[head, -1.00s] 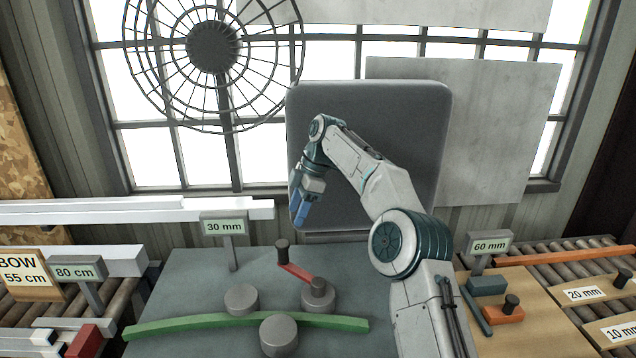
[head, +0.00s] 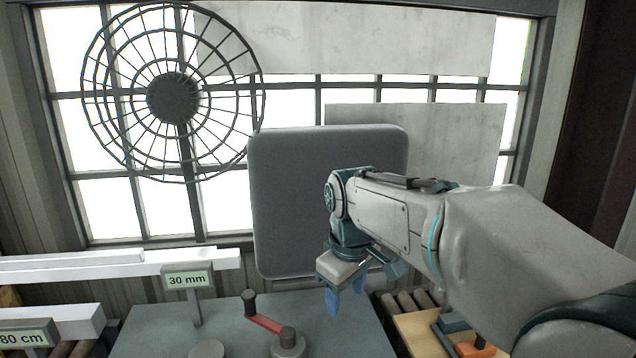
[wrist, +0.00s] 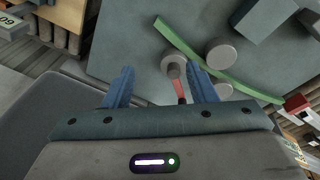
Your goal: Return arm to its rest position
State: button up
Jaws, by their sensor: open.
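My gripper (head: 345,298) hangs from my arm at the right of centre in the head view, with its blue fingers pointing down. In the wrist view my gripper (wrist: 160,88) shows its two blue fingers spread apart with nothing held between them. It is in the air above the grey-green table (head: 150,335). The arm reaches in from the right edge, across the front of a dark grey panel (head: 300,200).
A green curved strip (wrist: 215,65) lies among grey round posts (wrist: 220,52). White bars (head: 120,262) lie at left.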

jog(key=s+d+f+m, duration=0.4)
jog(key=s+d, duration=0.1)
jog(key=s, duration=0.3)
jog(key=s+d+f+m+t, duration=0.1)
jog(key=s+d+f+m, duration=0.2)
jog(key=s+d+m, duration=0.2)
jog(key=shift+s+f, duration=0.4)
jog(key=shift+s, duration=1.5)
